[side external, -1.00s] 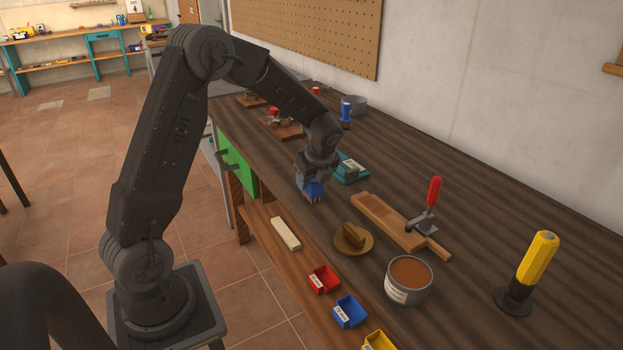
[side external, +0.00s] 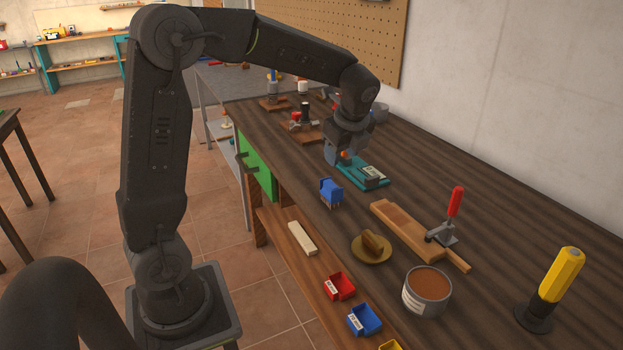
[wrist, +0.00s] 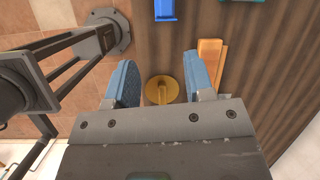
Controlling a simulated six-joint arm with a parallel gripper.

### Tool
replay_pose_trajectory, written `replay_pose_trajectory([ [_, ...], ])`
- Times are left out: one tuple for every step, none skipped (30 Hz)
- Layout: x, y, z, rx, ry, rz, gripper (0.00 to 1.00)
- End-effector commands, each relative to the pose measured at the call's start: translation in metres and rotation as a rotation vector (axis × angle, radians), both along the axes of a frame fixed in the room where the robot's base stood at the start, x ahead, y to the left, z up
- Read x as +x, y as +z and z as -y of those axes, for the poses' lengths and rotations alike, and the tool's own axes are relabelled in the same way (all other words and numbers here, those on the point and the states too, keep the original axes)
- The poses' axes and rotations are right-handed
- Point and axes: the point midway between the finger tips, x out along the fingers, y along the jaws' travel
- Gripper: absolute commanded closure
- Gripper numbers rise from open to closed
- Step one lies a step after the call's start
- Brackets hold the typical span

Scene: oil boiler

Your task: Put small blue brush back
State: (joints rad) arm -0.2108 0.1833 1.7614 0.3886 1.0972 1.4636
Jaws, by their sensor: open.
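The small blue brush (side external: 330,190) stands on the workbench near its front edge, bristles down and apart from my gripper. A blue block that looks like this brush (wrist: 165,9) shows at the top edge of the wrist view. My gripper (side external: 340,158) is behind and above the brush, by a teal object with a label (side external: 364,174). In the wrist view my gripper (wrist: 160,60) has its two blue fingers spread with nothing between them. Whether the gripper touches the teal object cannot be told.
A yellow-brown dish (side external: 371,250) with a block, a wooden board (side external: 408,226) with a red-handled clamp, a can (side external: 427,291) and a yellow-handled tool (side external: 556,275) stand on the bench. Red (side external: 339,286) and blue (side external: 364,320) bins sit below its front edge.

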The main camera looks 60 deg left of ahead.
Motion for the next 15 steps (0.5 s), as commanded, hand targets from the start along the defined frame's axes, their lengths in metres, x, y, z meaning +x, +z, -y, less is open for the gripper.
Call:
replay_pose_trajectory([
  [-0.013, 0.012, 0.014, -0.025, 0.074, 0.069, 0.52],
  [-0.022, 0.018, 0.023, -0.045, 0.129, 0.111, 0.52],
  [-0.035, 0.025, 0.035, -0.078, 0.209, 0.172, 0.52],
  [-0.045, 0.03, 0.045, -0.106, 0.274, 0.216, 0.52],
  [-0.055, 0.034, 0.054, -0.135, 0.339, 0.259, 0.52],
  [-0.069, 0.038, 0.065, -0.178, 0.427, 0.314, 0.52],
  [-0.08, 0.041, 0.074, -0.212, 0.494, 0.352, 0.52],
  [-0.09, 0.043, 0.082, -0.248, 0.561, 0.389, 0.52],
  [-0.105, 0.045, 0.092, -0.296, 0.651, 0.435, 0.52],
  [-0.115, 0.046, 0.099, -0.334, 0.715, 0.466, 0.52],
  [-0.125, 0.046, 0.106, -0.371, 0.781, 0.493, 0.52],
  [-0.137, 0.045, 0.114, -0.422, 0.865, 0.524, 0.52],
  [-0.146, 0.044, 0.12, -0.457, 0.924, 0.544, 0.52],
  [-0.154, 0.043, 0.125, -0.492, 0.98, 0.561, 0.52],
  [-0.164, 0.041, 0.13, -0.533, 1.048, 0.579, 0.52],
])
